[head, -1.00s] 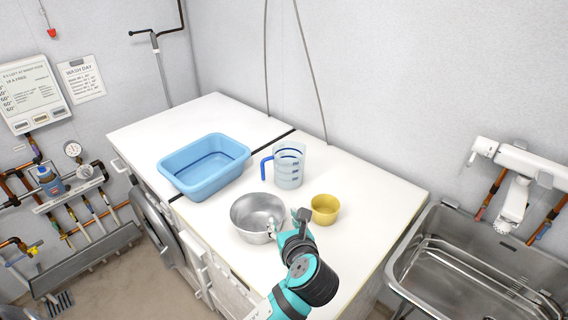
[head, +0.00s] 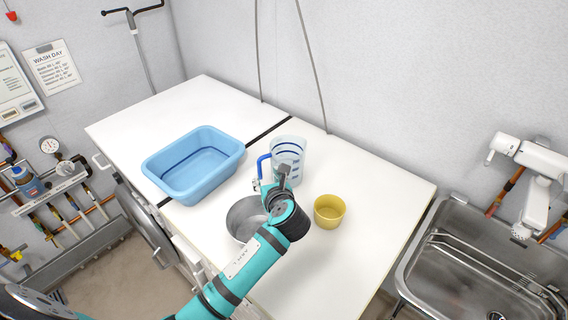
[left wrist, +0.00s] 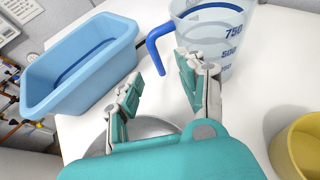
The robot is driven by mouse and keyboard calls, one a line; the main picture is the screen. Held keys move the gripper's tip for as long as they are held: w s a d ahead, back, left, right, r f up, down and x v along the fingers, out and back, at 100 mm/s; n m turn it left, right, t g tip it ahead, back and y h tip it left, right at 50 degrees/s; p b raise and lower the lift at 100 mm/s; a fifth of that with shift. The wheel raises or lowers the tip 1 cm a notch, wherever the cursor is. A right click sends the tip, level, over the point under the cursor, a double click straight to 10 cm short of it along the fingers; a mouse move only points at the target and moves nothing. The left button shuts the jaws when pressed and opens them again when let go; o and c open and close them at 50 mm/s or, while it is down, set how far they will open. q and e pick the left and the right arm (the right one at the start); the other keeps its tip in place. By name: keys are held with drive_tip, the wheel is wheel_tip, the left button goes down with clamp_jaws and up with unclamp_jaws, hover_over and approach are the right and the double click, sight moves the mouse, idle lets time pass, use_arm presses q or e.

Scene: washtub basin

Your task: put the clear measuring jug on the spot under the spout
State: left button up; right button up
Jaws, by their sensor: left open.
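The clear measuring jug (head: 291,150) has blue markings and a blue handle on its left. It stands upright on the white counter, and its upper part is cut off in the left wrist view (left wrist: 219,50). My left gripper (head: 270,184) is open and empty, in front of the jug near its handle. In the left wrist view the two fingers (left wrist: 160,86) are apart, with the handle beyond them and no visible grip on it. A white tap unit with a spout (head: 491,157) is on the wall above the steel sink at right. My right gripper is out of view.
A blue tub (head: 195,180) stands left of the jug. A steel bowl (head: 238,222) sits partly hidden under my left arm. A yellow bowl (head: 329,212) is to the right of my gripper. The steel sink (head: 440,262) lies beyond the counter's right edge. The counter's right end is clear.

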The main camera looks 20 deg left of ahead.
sight(260, 168)
use_arm(q)
drive_tip(key=x, duration=0.3)
drive_tip(key=p+x, duration=0.1)
drive_tip(key=x, duration=0.2)
drive_tip(key=shift+a, duration=0.6)
drive_tip(key=shift+w+a+f, duration=0.25)
drive_tip(key=shift+w+f, duration=0.05)
drive_tip(key=shift+w, duration=0.2)
drive_tip(key=shift+s, duration=0.1)
drive_tip(key=shift+c, duration=1)
clamp_jaws()
